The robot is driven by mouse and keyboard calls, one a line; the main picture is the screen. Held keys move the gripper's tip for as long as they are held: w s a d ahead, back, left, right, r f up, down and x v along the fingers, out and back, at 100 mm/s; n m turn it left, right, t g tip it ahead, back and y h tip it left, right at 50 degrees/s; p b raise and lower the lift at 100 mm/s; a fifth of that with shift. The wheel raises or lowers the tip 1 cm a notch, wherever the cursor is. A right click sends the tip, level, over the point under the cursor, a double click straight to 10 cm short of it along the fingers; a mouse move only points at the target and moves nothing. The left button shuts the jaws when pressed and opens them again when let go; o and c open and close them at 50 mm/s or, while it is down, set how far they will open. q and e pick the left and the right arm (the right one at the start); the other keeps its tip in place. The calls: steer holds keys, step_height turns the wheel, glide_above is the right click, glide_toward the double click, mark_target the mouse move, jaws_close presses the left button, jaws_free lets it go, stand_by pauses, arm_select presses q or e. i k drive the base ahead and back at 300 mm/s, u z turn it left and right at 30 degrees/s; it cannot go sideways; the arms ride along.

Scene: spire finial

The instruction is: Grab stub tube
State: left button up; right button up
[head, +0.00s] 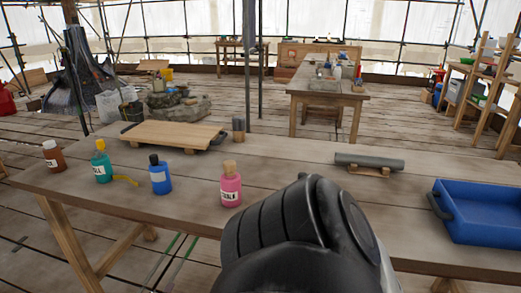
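A dark grey tube (369,161) lies on its side on a small wooden cradle (369,171), on the right half of the near table (300,160). A short grey upright piece (238,127) stands at the table's back edge, right of the wooden board; it is too small to make out clearly. I cannot tell for sure which of these is the stub tube. A large black part of my own arm fills the lower middle of the view and hides part of the table's front. Neither gripper shows in the head view.
A blue tray (482,213) stands at the table's right. Brown (54,156), teal (102,165), blue (160,177) and pink (231,188) bottles stand along the left front. A wooden board (172,135) lies behind them. The table between pink bottle and tube is clear.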

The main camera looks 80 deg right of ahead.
mark_target(340, 158)
steer(key=k, duration=1)
steer(key=z, duration=0.45)
